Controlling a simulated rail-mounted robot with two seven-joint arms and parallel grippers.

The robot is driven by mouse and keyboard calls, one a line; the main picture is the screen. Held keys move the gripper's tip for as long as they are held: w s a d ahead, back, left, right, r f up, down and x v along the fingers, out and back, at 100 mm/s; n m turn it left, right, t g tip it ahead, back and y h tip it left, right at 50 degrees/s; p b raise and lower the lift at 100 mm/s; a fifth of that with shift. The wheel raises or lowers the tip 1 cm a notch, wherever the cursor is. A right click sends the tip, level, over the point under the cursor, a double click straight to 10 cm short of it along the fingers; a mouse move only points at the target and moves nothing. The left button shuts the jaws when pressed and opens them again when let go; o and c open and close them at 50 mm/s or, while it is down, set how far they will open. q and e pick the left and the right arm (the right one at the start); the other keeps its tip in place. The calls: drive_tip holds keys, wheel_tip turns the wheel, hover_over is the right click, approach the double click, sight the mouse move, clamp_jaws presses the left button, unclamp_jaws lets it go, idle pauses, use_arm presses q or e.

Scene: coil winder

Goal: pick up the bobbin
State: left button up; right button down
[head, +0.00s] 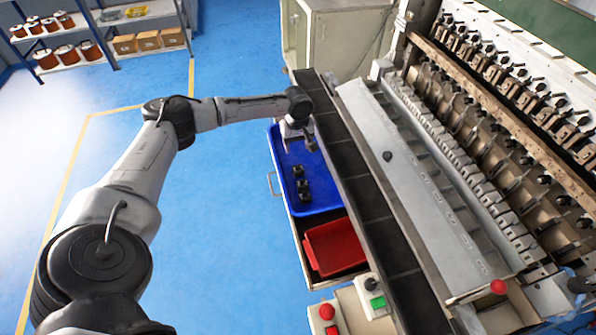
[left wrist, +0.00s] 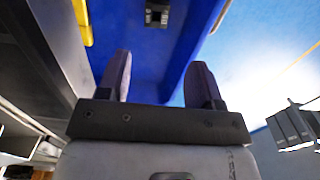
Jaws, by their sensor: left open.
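Several small black bobbins lie in a row in the blue tray (head: 281,157) beside the machine; one bobbin (head: 302,184) is in the middle of the row. My left gripper (head: 299,143) is over the far part of the tray, beyond the row. In the left wrist view its two fingers (left wrist: 160,82) stand apart with nothing between them. A black bobbin (left wrist: 157,13) shows at the top edge of that view, ahead of the fingertips and apart from them, on the blue tray floor (left wrist: 150,55). My right gripper is in neither view.
A red bin (head: 335,247) sits at the near end of the blue tray. A dark slotted rail (head: 365,185) of the coil winder runs close along the tray's right side. Shelves with spools (head: 67,54) stand far left. The blue floor left of the tray is clear.

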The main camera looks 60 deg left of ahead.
use_arm(q)
drive_tip(key=b, duration=0.2)
hover_over(297, 170)
drive_tip(key=d, duration=0.1)
drive_tip(key=shift+n, duration=0.4)
drive_tip(key=f, duration=0.8)
drive_tip(key=shift+s+f, duration=0.2)
drive_tip(key=shift+f, duration=0.05)
wheel_tip(297, 170, down, 4)
drive_tip(key=shift+a+f+b, duration=0.1)
drive_tip(key=shift+a+b, duration=0.05)
drive_tip(key=shift+b, duration=0.55)
drive_tip(key=shift+f, duration=0.55)
drive_tip(key=shift+c, duration=0.4)
drive_tip(key=c, duration=0.7)
